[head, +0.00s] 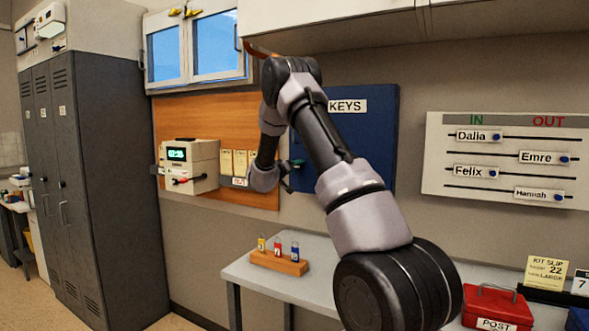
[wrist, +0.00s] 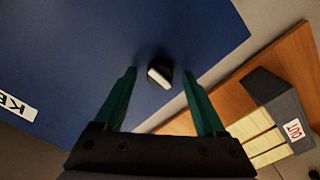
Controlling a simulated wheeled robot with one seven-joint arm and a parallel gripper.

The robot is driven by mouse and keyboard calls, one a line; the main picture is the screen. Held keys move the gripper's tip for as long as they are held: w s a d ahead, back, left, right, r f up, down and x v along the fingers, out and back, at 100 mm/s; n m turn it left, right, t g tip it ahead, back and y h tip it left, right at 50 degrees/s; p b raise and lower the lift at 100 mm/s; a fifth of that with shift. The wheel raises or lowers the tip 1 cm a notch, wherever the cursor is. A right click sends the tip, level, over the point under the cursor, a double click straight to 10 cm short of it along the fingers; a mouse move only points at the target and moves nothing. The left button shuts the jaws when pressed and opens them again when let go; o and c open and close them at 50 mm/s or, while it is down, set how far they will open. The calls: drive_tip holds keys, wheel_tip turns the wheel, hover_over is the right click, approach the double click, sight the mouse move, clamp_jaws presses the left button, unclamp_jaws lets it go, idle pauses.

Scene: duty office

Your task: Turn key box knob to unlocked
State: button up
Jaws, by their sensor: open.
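The blue key box (head: 368,150) with a "KEYS" label hangs on the wall behind my arm. It fills much of the wrist view (wrist: 80,60). Its knob (wrist: 160,73) shows in the wrist view as a round black base with a pale bar lying slanted. In the head view I cannot make out the knob behind my arm. My gripper (wrist: 158,77) is open, with one green finger on each side of the knob and visible gaps to it. I cannot tell how far the fingertips are from the box face. In the head view my gripper (head: 297,164) is at the box's left part, mostly hidden.
A cream time clock (head: 190,165) and a card rack (head: 238,163) are on the wooden board to the left. Below, a table (head: 262,279) bears a wooden block (head: 279,262) with several tagged keys. A red "POST" box (head: 497,305) stands at right. Cabinets (head: 330,20) overhang above.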

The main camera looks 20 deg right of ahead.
clamp_jaws()
drive_tip(key=shift+m, duration=0.4)
drive_tip(key=m, duration=1.2)
drive_tip(key=shift+m, duration=0.4)
drive_tip(key=m, duration=0.4)
drive_tip(key=shift+f, duration=0.1)
drive_tip(key=shift+m, duration=0.3)
